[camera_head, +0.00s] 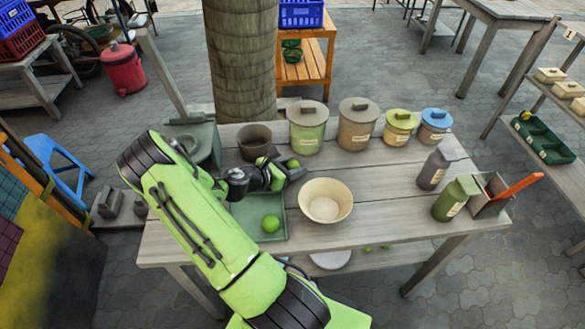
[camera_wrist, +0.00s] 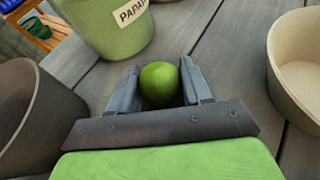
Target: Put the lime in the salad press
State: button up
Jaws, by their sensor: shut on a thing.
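My gripper (camera_head: 287,172) is shut on a green lime (camera_head: 293,163), which sits between the two grey fingers. In the wrist view, the lime (camera_wrist: 159,84) is between the fingertips of my gripper (camera_wrist: 160,88), above the table's grey planks. A brown, deep, open pot like a clay mortar (camera_head: 254,135) stands behind and left of my gripper; its rim and side show at the left in the wrist view (camera_wrist: 35,110). Which vessel is the salad press is not labelled. A second lime (camera_head: 270,223) lies in the green tray (camera_head: 245,232).
A wide cream bowl (camera_head: 325,201) stands right of my gripper. Lidded tubs (camera_head: 307,128) line the table's back edge. Two bottles (camera_head: 456,198) and a box with an orange-handled tool (camera_head: 490,205) stand at the right. The planks right of the bowl are clear.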

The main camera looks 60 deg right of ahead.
jog(key=o, duration=1)
jog(key=shift+f, duration=0.1)
jog(key=shift+o, duration=0.2)
